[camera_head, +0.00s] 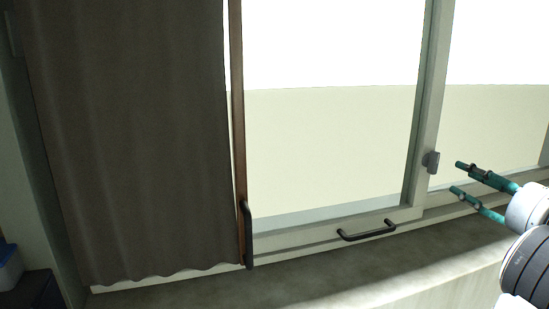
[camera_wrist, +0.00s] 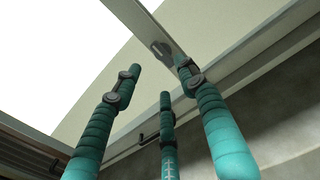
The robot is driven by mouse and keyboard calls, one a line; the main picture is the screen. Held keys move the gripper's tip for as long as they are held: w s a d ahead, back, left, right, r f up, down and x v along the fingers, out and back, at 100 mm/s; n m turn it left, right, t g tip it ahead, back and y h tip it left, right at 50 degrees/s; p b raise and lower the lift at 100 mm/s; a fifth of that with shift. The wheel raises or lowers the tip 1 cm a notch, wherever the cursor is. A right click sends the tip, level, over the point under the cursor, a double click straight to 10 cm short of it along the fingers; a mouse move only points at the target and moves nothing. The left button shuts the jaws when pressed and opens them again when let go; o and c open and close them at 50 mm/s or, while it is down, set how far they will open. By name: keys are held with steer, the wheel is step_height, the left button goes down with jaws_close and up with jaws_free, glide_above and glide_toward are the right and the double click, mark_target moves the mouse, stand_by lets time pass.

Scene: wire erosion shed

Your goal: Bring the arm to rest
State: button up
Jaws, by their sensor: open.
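My gripper (camera_head: 458,177) is at the right edge of the head view, with teal fingers pointing left towards the window. In the wrist view my gripper (camera_wrist: 160,78) shows three teal wrapped fingers standing apart with nothing between them. The fingers are near a grey window latch (camera_head: 431,162), which also shows in the wrist view (camera_wrist: 161,49) beyond the fingertips. I cannot tell whether any finger touches the frame.
A sliding window frame (camera_head: 436,100) has a black handle (camera_head: 367,231) on its lower rail. A dark curtain (camera_head: 130,140) with an upright black handle (camera_head: 248,235) covers the left. A concrete sill (camera_head: 330,275) runs below, clear. A blue box (camera_head: 10,268) sits lower left.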

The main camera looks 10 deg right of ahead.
mark_target(436, 166)
steer(key=w, duration=0.3)
steer(key=w+a, duration=0.1)
steer(key=w, duration=0.6)
steer(key=shift+a, duration=0.2)
steer(key=shift+d+f+n+b, duration=0.1)
steer(key=shift+f+n+b, duration=0.5)
steer(key=shift+n+b, duration=0.5)
steer(key=n+b, duration=0.2)
steer(key=n, duration=0.1)
steer(key=n+b, duration=0.1)
steer(key=n, duration=0.2)
steer(key=shift+s+r, duration=0.1)
steer(key=shift+r, duration=0.05)
steer(key=n, duration=0.3)
steer(key=shift+r, duration=0.15)
steer(key=shift+d+b, duration=0.1)
steer(key=shift+b, duration=0.2)
